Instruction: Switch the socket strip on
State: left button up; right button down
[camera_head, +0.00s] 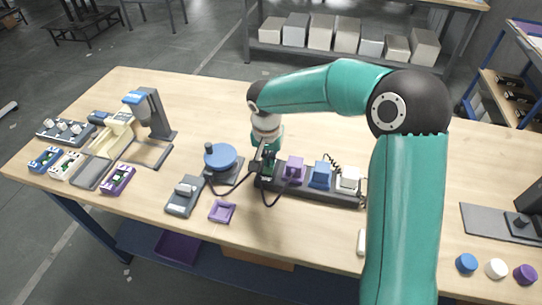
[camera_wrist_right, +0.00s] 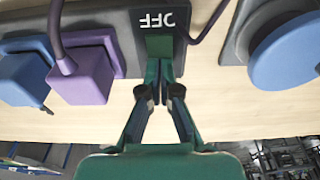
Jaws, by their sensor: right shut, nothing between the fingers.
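The dark socket strip (camera_head: 325,194) lies on the wooden table with a purple plug (camera_head: 294,170), a blue plug (camera_head: 320,175) and a white plug (camera_head: 348,179) in it. In the right wrist view the strip (camera_wrist_right: 120,20) shows upside-down "OFF" lettering beside a green rocker switch (camera_wrist_right: 160,45). My right gripper (camera_head: 265,164) is shut and empty at the strip's left end. In the right wrist view its closed fingertips (camera_wrist_right: 165,66) point at the switch and overlap its lower edge. I cannot tell whether they touch it. My left gripper is not in view.
A round blue-topped device (camera_head: 220,157) stands close left of the strip, with dark cables running nearby. A grey device (camera_head: 184,196) and a purple tray (camera_head: 222,212) lie nearer the front edge. The table behind the strip is mostly clear.

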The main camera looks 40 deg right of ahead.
jog(key=shift+d+p, duration=0.1)
jog(key=shift+p, duration=0.55)
jog(key=shift+f+g+y+p, duration=0.15)
jog(key=shift+g+y+p, duration=0.15)
jog(key=shift+g+y, duration=0.15)
jog(key=shift+f, duration=0.2)
jog(key=shift+b, duration=0.3)
jog(key=shift+f, duration=0.1)
jog(key=shift+s+a, duration=0.15)
jog(key=shift+a, duration=0.05)
jog(key=shift+s+a+b, duration=0.4)
jog(key=shift+a, duration=0.05)
